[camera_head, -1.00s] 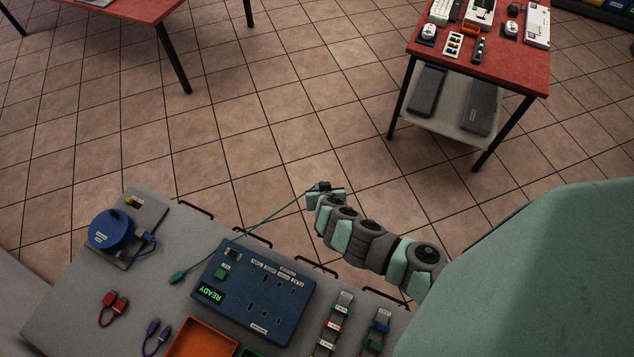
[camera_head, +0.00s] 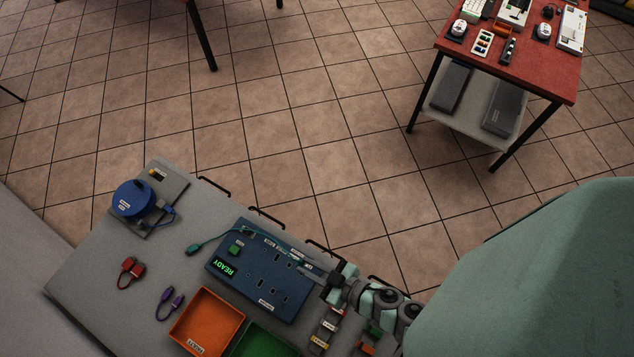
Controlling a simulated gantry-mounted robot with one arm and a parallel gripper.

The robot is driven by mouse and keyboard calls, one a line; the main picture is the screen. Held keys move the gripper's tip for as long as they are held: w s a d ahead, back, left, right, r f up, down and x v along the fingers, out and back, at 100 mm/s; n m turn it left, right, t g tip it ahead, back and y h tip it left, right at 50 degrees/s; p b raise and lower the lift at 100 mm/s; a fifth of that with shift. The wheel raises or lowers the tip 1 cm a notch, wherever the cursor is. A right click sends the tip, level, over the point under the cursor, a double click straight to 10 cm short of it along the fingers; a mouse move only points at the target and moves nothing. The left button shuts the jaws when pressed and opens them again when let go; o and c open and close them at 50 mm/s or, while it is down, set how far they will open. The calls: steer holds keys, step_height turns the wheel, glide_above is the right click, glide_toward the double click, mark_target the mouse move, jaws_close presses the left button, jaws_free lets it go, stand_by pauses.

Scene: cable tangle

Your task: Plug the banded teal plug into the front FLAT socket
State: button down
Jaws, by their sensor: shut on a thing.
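The blue socket panel (camera_head: 256,272) lies on the grey table, with a lit READY display and several dark sockets. Their labels are too small to read, so I cannot tell which is FLAT. My gripper (camera_head: 333,280) is over the panel's right end, shut on the teal cable's right end. The held plug and any band on it are hidden or too small to make out. The teal cable (camera_head: 255,232) runs left from my gripper along the panel's back part. Its other end, a teal plug (camera_head: 194,248), is at the panel's left side.
A blue round reel (camera_head: 132,199), a red cable (camera_head: 130,272) and a purple cable (camera_head: 168,303) lie left. An orange tray (camera_head: 207,318) and a green tray (camera_head: 265,343) are in front. Small labelled blocks (camera_head: 326,325) stand close below my gripper.

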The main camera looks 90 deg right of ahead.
steer(key=f+b, duration=0.1)
steer(key=b, duration=0.1)
steer(key=f+b, duration=0.4)
steer(key=shift+w+a+f, duration=0.15)
steer(key=shift+a, duration=0.25)
steer(key=shift+r, duration=0.25)
steer(key=shift+p, duration=0.85)
stand_by(0.3)
steer(key=shift+f+b, duration=0.6)
steer(key=shift+f, duration=0.55)
stand_by(0.4)
steer(key=c, duration=1.3)
jaws_free()
steer(key=shift+o, duration=0.2)
steer(key=shift+s+r, duration=0.1)
steer(key=shift+s, duration=0.15)
